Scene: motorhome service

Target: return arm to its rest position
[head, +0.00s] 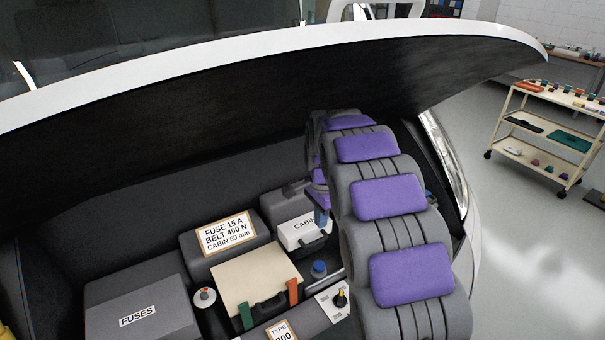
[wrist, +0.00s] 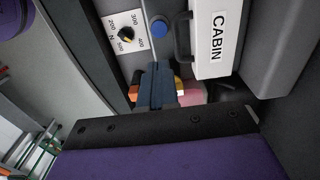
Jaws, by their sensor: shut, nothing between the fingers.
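My arm, grey with purple pads, reaches from the lower right of the head view into the engine bay, under the raised hood (head: 250,75). My gripper (wrist: 157,72) shows in the wrist view as dark blue fingers, shut with nothing between them. In the head view the CABIN box (head: 302,232) is partly hidden by my arm.
The bay holds a FUSES box (head: 138,308), a box with a FUSE 15 A label (head: 226,234), a cream cover (head: 255,278) with green and orange tabs, and a dial (head: 339,300). A cart (head: 537,122) stands at right, with open floor beside it.

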